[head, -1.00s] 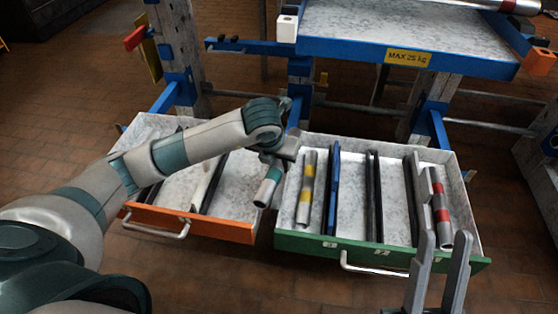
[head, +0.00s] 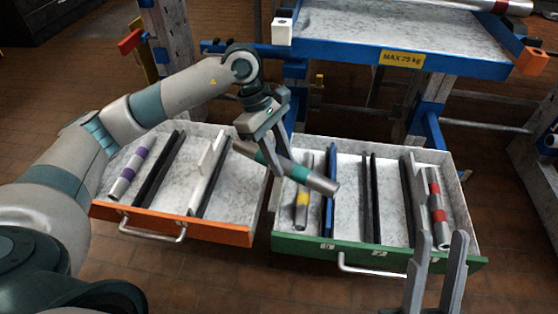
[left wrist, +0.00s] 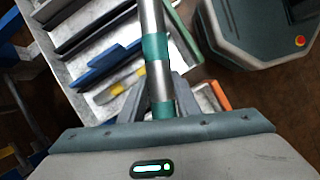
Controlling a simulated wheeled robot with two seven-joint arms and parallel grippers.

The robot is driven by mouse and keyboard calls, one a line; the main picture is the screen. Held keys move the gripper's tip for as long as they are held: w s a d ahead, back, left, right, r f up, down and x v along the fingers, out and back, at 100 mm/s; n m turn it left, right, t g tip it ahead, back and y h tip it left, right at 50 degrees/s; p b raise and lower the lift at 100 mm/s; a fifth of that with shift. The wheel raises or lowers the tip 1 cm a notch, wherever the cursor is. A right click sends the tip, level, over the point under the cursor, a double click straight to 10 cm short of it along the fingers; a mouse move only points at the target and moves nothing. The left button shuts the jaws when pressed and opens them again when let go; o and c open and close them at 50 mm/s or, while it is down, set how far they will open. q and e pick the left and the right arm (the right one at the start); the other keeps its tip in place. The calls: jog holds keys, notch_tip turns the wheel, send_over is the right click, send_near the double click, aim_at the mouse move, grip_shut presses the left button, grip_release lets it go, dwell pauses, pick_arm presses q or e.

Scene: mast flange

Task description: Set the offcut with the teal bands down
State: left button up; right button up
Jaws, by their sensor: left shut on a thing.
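The offcut with the teal bands (head: 320,182) is a grey tube held by my left gripper (head: 276,154), which is shut around it. It is tilted, above the gap between the two drawers, its right end over the left part of the green-fronted drawer (head: 400,260). In the left wrist view the offcut (left wrist: 158,75) runs up from between the fingers (left wrist: 162,95). My right gripper (head: 440,250) is open and empty in front of the green drawer, its fingers pointing up.
The green drawer holds a yellow-banded tube (head: 302,212) at left, a red-banded tube (head: 437,205) at right, a blue divider (head: 330,190) and black dividers; its middle compartments look empty. The orange-fronted drawer (head: 215,232) holds a purple-banded tube (head: 130,173) and dividers. A blue-edged shelf (head: 400,45) stands behind.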

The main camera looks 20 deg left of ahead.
pick_arm(q)
jog(key=s+r+m+g+y, duration=0.3)
jog(key=r+m, duration=0.8)
jog(key=m, duration=0.5)
jog(key=s+y, duration=0.1)
jog(key=s, duration=0.1)
jog(key=shift+s+a+r+g+y, duration=0.15)
jog(key=shift+s+r+g+y, duration=0.15)
jog(key=shift+g, duration=0.1)
